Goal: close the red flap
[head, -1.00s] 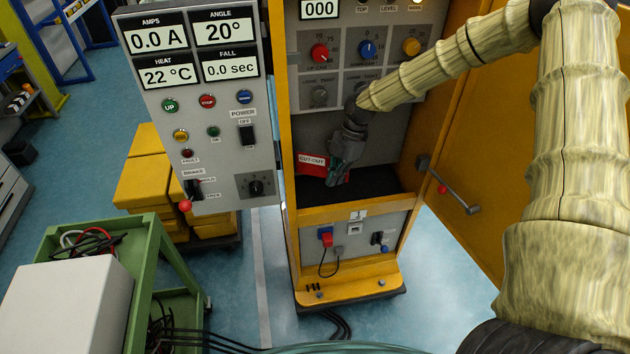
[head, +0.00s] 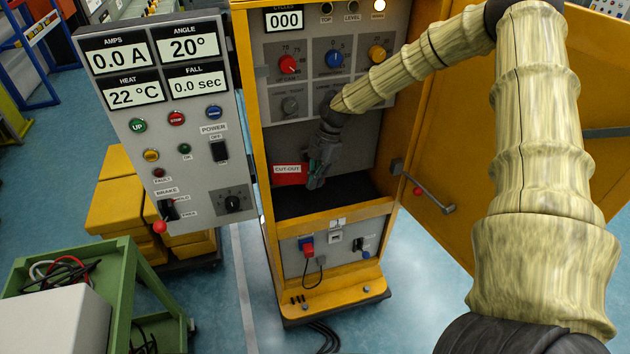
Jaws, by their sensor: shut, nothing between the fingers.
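The red flap (head: 287,181), with a white CUT-OUT label, is on the grey panel inside the yellow cabinet, at its lower left. Its face shows as a small red rectangle; whether it lies flush with the panel I cannot tell. My gripper (head: 314,184) is shut and empty, pointing down in front of the panel at the flap's right edge. The fingers hide the panel just right of the flap; whether they touch it is not clear.
A grey control panel (head: 160,120) with readouts juts out at the left of the cabinet. The yellow door (head: 450,170) stands open at the right. A green cart (head: 120,285) with a white box stands at the lower left. Knobs sit above my gripper.

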